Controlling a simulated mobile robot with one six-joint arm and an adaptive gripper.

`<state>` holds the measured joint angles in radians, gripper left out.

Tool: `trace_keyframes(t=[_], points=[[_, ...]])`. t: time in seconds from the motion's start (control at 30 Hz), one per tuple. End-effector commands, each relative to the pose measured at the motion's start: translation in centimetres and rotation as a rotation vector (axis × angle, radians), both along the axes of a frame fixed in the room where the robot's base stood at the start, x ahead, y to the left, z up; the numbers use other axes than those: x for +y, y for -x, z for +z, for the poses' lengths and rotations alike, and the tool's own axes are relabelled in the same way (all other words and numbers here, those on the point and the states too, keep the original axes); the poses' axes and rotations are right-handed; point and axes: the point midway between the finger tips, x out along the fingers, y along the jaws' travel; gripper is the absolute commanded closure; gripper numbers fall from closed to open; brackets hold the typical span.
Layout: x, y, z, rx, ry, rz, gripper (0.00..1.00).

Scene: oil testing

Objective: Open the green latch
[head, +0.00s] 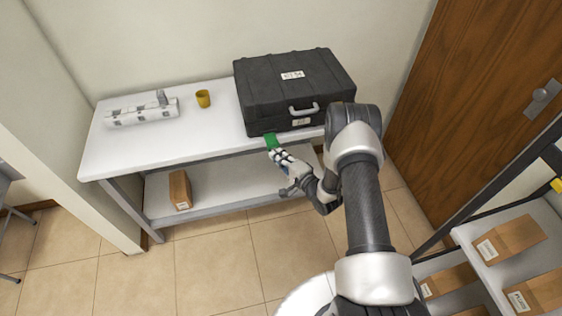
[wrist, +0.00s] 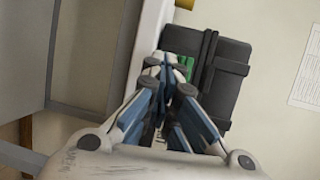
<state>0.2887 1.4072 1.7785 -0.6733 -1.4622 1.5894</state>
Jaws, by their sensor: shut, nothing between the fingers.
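The green latch (head: 271,141) is at the lower front edge of the black case (head: 293,88), near its left corner, in the head view. In the wrist view the latch (wrist: 185,66) shows behind my fingertips, against the dark case (wrist: 230,85). My gripper (head: 274,154) is shut and empty, with its tips right at the latch. The fingers cover part of the latch, and I cannot tell whether they touch it. The case lid is down.
The case stands on a white table (head: 165,145) with a yellow cup (head: 203,98) and a white patterned object (head: 142,112) to its left. A cardboard box (head: 180,190) sits on the lower shelf. A rack with boxes (head: 510,238) stands at right, near a wooden door (head: 480,100).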

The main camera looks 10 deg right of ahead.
Motion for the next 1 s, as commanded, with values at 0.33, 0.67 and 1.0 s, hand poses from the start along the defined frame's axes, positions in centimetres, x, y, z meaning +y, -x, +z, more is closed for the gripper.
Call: trace_keyframes(t=[0.33, 0.67, 1.0], points=[[0.32, -1.00, 2.11, -0.048, 0.004, 0.014, 0.74], [0.14, -0.89, 1.86, -0.041, 0.005, 0.010, 0.70], [0.07, -0.78, 1.66, -0.039, 0.005, 0.009, 0.70]])
